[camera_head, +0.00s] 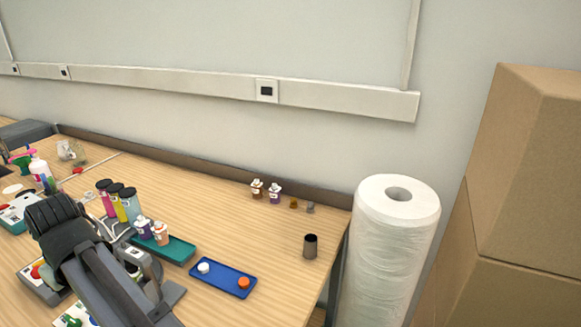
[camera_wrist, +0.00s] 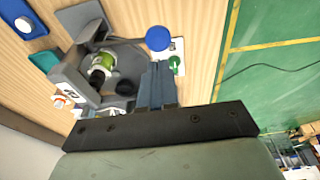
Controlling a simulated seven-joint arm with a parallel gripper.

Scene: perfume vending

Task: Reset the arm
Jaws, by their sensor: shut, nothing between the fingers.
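My gripper (camera_wrist: 157,72) shows in the wrist view with its two fingers together, shut and empty. The fingertips are beside a grey machine (camera_wrist: 75,80) and close to a round blue part (camera_wrist: 158,38); whether they touch anything I cannot tell. In the head view my dark arm crosses the lower left, over the left side of the wooden table (camera_head: 240,215). The fingertips cannot be made out there.
Right of my arm are a teal tray (camera_head: 175,251) with two small bottles, a blue tray (camera_head: 222,283) with white and orange caps, and a dark cup (camera_head: 310,246). Coloured bottles (camera_head: 118,203) stand behind. A large wrapped roll (camera_head: 390,250) and cardboard boxes (camera_head: 530,180) stand right.

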